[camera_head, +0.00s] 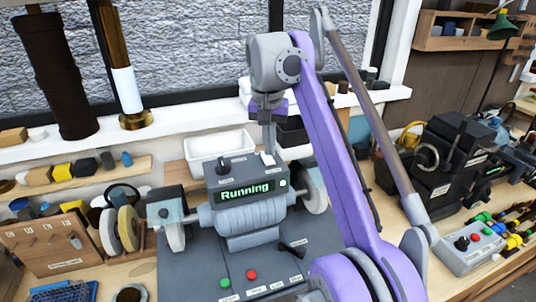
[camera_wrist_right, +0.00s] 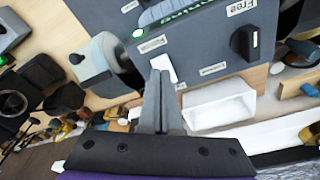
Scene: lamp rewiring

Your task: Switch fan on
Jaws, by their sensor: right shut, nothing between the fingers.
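The grey machine (camera_head: 246,205) on the bench shows green "Running" text on its display (camera_head: 247,190). A small white switch-like part (camera_head: 267,159) stands on the upper right of its panel. It also shows in the right wrist view (camera_wrist_right: 164,66), right by my fingertips. My right gripper (camera_head: 267,150) points down at this part with its fingers shut and empty. The fingers also show in the right wrist view (camera_wrist_right: 160,76); whether they touch the part I cannot tell. Small labels nearby are unreadable, so I cannot tell which control is the fan's. My left gripper is not in view.
A black knob (camera_wrist_right: 245,42) sits on the panel, with a label reading "Free". A white bin (camera_head: 220,150) stands behind the machine. Green (camera_head: 225,283) and red (camera_head: 251,274) buttons are on the base. A grey control box (camera_head: 468,247) stands at the right.

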